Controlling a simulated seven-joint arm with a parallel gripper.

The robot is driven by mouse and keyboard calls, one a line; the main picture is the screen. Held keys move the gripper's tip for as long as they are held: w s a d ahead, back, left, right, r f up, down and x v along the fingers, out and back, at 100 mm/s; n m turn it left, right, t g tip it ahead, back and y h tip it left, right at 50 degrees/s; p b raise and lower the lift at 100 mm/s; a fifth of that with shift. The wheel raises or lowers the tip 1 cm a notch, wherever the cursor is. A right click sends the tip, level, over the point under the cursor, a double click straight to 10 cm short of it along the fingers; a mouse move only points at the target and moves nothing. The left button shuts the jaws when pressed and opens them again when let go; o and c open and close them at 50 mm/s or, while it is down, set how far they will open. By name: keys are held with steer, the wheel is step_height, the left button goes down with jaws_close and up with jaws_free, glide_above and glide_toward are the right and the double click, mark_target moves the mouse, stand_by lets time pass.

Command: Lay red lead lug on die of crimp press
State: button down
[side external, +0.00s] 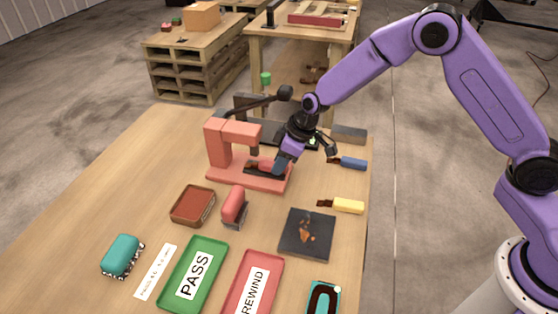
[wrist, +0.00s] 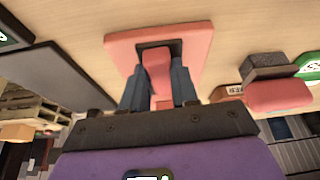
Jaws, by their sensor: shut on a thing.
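The crimp press (side external: 217,142) is a salmon-red frame on a flat base, at the middle of the table in the side view. A dark die (side external: 255,172) sits on its base; the press base (wrist: 119,45) and die (wrist: 177,48) also show in the wrist view. My gripper (side external: 278,166) is low at the press, beside the die. In the wrist view my gripper (wrist: 158,88) has its blue fingers closed on the red lead lug (wrist: 157,68). The lug's far end overlaps the dark die; whether it touches is unclear. The fingers hide part of the lug.
A green PASS tray (side external: 170,295) and red REWIND tray (side external: 273,262) are nearer.

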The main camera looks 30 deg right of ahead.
steer(key=c, duration=0.8)
jaws_free()
steer(key=v, duration=1.7)
steer(key=shift+s+d+r, duration=0.1)
steer(key=shift+s+r, duration=0.05)
steer(key=s+d+n+g, duration=0.1)
steer(key=s+d+g, duration=0.1)
steer(key=s, duration=1.4)
steer(key=s+d+h, duration=0.1)
steer(key=s+d, duration=0.2)
steer(key=s, duration=0.2)
steer(key=s+d+n+h, duration=0.1)
steer(key=s+d, duration=0.2)
steer(key=s, duration=0.3)
steer(key=s+d+f+h, duration=0.1)
steer(key=s+d, duration=0.3)
steer(key=s, duration=0.2)
steer(key=shift+n+g, duration=0.3)
steer(key=shift+n, duration=0.1)
